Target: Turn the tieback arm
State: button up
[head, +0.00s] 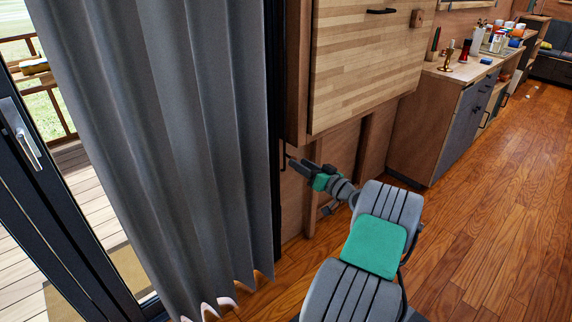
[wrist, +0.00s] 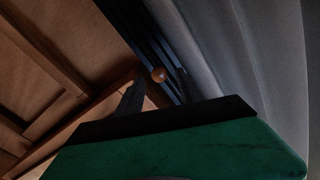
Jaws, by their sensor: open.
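The tieback arm shows in the head view as a thin dark bar (head: 283,154) at the right edge of the grey curtain (head: 165,130), against the dark frame. In the wrist view a small round brown knob (wrist: 159,74), which seems to be its end, sits in front of dark vertical strips beside the curtain. My gripper (head: 292,161) is open and points left at the bar, very close to it; I cannot tell whether they touch. In the wrist view one dark finger (wrist: 132,97) is left of and below the knob; my green gripper body hides the lower part.
A wooden cabinet (head: 365,60) overhangs just above and right of my gripper. A glass door with a handle (head: 22,135) stands on the left. A counter (head: 440,110) with bottles is at the back right.

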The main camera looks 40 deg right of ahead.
aim_at(290, 157)
jog(key=w, duration=0.5)
jog(key=shift+w+b, duration=0.3)
jog(key=shift+w, duration=0.1)
jog(key=shift+c, duration=0.5)
grip_shut()
jog(key=shift+d, duration=0.1)
dwell(0.4)
